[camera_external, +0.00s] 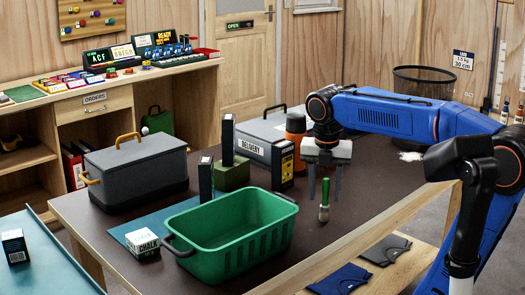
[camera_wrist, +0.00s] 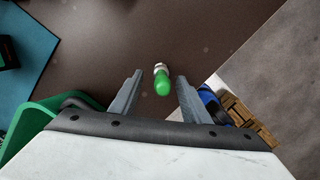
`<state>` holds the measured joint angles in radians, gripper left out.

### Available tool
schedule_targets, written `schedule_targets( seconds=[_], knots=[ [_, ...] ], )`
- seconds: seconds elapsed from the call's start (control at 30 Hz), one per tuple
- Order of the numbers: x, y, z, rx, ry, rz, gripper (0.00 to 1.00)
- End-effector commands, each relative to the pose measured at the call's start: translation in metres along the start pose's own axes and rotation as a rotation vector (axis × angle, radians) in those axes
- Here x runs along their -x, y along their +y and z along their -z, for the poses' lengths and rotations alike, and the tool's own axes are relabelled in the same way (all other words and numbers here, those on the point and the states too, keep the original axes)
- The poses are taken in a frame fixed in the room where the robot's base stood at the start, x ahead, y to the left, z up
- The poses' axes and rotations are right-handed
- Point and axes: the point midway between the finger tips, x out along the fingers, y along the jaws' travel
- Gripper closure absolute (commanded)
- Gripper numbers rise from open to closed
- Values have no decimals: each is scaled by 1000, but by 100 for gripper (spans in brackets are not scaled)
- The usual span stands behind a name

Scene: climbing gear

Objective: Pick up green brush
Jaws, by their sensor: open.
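The green brush (camera_external: 325,196) stands upright on the dark table, with its green handle up and a pale lower end. My gripper (camera_external: 324,193) is open, pointing down around the upper part of the brush in the external view. In the wrist view, the brush (camera_wrist: 162,80) shows as a green rounded end between the two fingers of my gripper (camera_wrist: 158,86). Gaps show on both sides of it, so the fingers are apart from it in that view. The brush's lower end is partly hidden behind its handle there.
A green crate (camera_external: 232,240) stands left of the brush, with a white chalk box (camera_external: 143,246) beside it. A grey lidded box (camera_external: 137,172), an orange bottle (camera_external: 296,135) and a delivery box (camera_external: 258,140) stand farther back. The table right of the brush is clear.

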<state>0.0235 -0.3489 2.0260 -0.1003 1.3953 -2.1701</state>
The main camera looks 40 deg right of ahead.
Motion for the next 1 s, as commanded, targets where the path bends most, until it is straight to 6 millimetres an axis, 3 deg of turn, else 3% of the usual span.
schedule_targets(
  seconds=[0.3, 0.63, 0.83, 1.0],
  knots=[
    [-40, -2, -1, -1, 1, 1, 57],
    [-46, -2, -1, -1, 0, 0, 57],
    [-46, -2, -1, -1, 0, 0, 100],
    [-46, -2, -1, -1, 0, 0, 100]
  ],
)
